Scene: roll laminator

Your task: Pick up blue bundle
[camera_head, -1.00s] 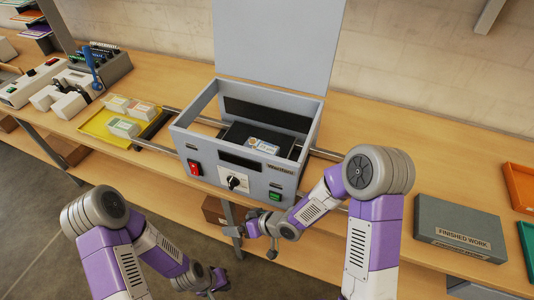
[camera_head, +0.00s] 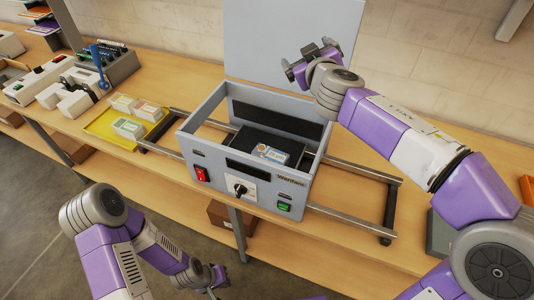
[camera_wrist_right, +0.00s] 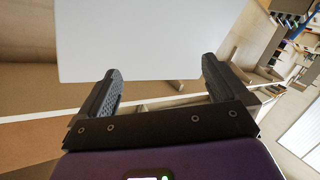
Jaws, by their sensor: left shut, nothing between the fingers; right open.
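A small bundle with a blue and white label (camera_head: 272,154) lies on the dark platform inside the open grey laminator (camera_head: 228,166), in the head view. My right gripper (camera_head: 307,56) is open and empty, raised above the laminator's back right side, in front of its upright lid (camera_head: 280,35). In the right wrist view, the open fingers (camera_wrist_right: 161,75) frame the pale lid (camera_wrist_right: 150,40), with nothing between them. My left gripper (camera_head: 217,279) is shut and empty, low in front of the bench. The bundle is not visible in the wrist view.
A yellow tray (camera_head: 100,127) with several small bundles sits left of the laminator. Metal rails (camera_head: 352,234) extend from both its sides. A grey box (camera_head: 438,235) at the right is mostly hidden behind my right arm.

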